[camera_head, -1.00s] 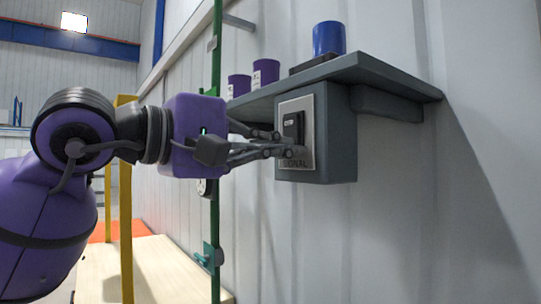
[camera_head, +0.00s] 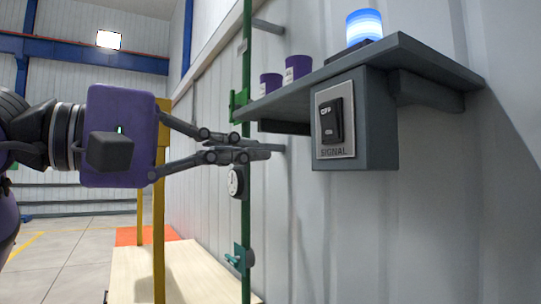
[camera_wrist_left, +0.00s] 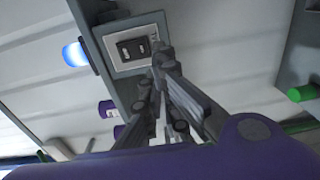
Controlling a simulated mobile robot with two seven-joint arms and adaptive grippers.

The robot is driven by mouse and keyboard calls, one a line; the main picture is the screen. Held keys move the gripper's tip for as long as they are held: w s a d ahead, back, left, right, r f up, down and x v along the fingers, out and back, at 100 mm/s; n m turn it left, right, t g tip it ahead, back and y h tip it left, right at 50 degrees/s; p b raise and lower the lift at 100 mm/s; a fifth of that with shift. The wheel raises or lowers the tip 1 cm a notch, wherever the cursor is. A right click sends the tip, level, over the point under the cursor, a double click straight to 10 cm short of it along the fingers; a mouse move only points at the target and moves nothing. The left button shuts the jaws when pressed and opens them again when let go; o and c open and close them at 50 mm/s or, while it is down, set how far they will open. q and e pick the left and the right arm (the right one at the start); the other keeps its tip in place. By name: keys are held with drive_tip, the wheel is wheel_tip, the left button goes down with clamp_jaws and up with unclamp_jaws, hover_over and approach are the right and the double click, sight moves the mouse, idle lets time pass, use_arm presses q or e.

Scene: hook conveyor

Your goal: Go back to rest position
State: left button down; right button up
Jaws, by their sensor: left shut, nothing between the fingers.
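My left gripper (camera_head: 262,151) is shut and empty, in the air to the left of the signal switch box. Its fingers also show in the left wrist view (camera_wrist_left: 160,52). The black rocker switch (camera_head: 331,121) sits on a light plate marked SIGNAL, on the front of a grey box (camera_head: 379,125) under the shelf. The gripper is apart from the switch in the head view. The signal lamp (camera_head: 364,27) on the shelf glows blue and white; it also glows in the left wrist view (camera_wrist_left: 75,54). My right gripper is not in view.
The grey shelf (camera_head: 420,62) sticks out from the wall and holds two purple cans (camera_head: 298,68). A green post (camera_head: 246,200) and a yellow post (camera_head: 159,210) stand near my left arm. A pale wooden surface (camera_head: 190,270) lies below. Open floor is at the left.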

use_arm(q)
drive_tip(key=shift+v, duration=1)
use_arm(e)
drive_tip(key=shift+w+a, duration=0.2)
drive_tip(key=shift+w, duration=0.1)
use_arm(q)
drive_tip(key=shift+d+f, duration=0.1)
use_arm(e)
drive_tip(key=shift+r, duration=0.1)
